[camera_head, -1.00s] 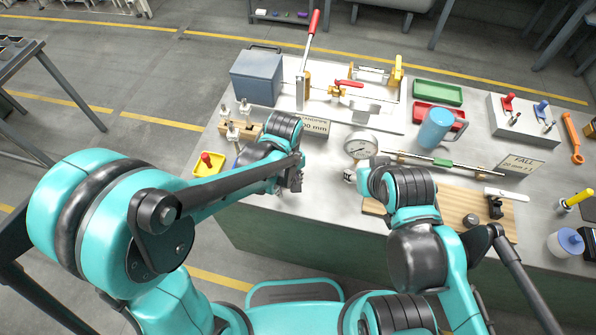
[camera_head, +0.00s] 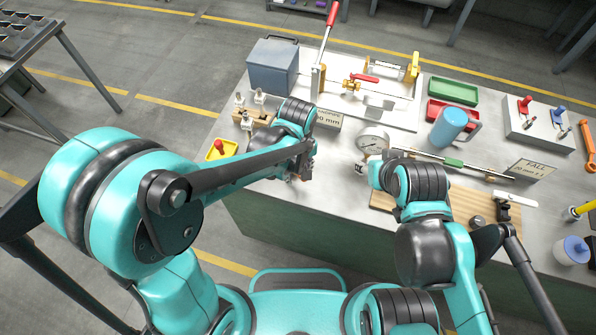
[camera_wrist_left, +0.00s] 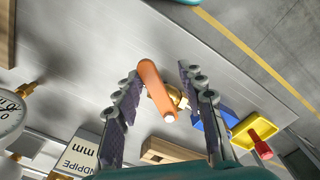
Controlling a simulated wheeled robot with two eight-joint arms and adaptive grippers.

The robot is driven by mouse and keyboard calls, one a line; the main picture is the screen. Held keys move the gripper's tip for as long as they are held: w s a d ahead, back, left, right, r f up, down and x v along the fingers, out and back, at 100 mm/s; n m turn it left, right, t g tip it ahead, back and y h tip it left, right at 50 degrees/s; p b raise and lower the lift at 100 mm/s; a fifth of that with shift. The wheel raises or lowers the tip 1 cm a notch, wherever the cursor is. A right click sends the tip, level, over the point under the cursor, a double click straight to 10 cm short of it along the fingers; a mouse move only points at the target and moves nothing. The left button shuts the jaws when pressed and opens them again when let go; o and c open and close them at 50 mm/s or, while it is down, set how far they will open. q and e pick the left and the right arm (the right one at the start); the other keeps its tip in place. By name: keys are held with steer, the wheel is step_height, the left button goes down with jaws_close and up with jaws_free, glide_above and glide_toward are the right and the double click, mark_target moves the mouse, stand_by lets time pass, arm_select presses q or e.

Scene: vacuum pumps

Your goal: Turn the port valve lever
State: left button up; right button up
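An orange lever (camera_wrist_left: 155,88) on a brass valve (camera_wrist_left: 177,97) shows in the left wrist view. My left gripper (camera_wrist_left: 157,72) is open, with its two dark padded fingers on either side of the lever. Gaps show between the lever and both fingers, so it is not gripped. In the head view my left gripper (camera_head: 303,168) is at the bench's near edge, left of the pressure gauge (camera_head: 372,139); the orange lever is hidden there behind my arm. My right gripper is hidden by its own arm.
A yellow tray (camera_head: 222,149) with a red-knobbed part and a wooden block (camera_head: 250,117) with pegs lie near my left gripper. A red-handled valve rig (camera_head: 345,100) and a blue mug (camera_head: 449,127) stand further back. A wooden board (camera_head: 440,202) lies right.

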arm_select(q)
step_height(320, 180, up, 6)
steer(key=p, duration=0.4)
stand_by(0.6)
